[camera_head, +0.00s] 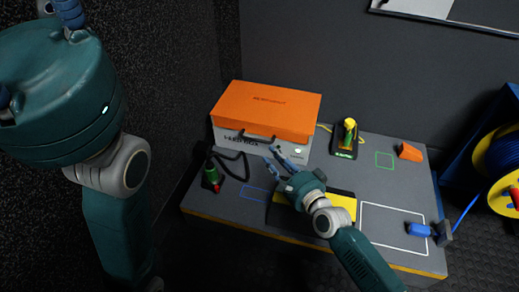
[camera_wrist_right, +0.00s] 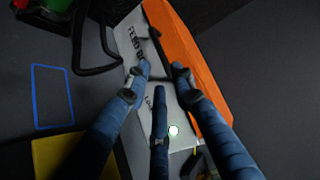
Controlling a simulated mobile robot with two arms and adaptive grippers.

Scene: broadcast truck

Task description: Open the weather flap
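The white feed box (camera_head: 234,139) stands at the back of the table, with lettering on its front. Its orange flap (camera_head: 265,103) lies closed over the top and upper front; it also shows in the right wrist view (camera_wrist_right: 190,60). A dark handle (camera_head: 258,136) runs along the flap's lower front edge. My right gripper (camera_head: 277,158) is in front of the box, its blue fingers spread and empty, close to the handle; contact cannot be told. In the right wrist view its fingertips (camera_wrist_right: 160,68) point at the box front. My left gripper (camera_head: 68,20) is raised at upper left, mostly cut off.
A blue connector (camera_head: 419,230) is at front right, beside a cable reel (camera_head: 500,155).

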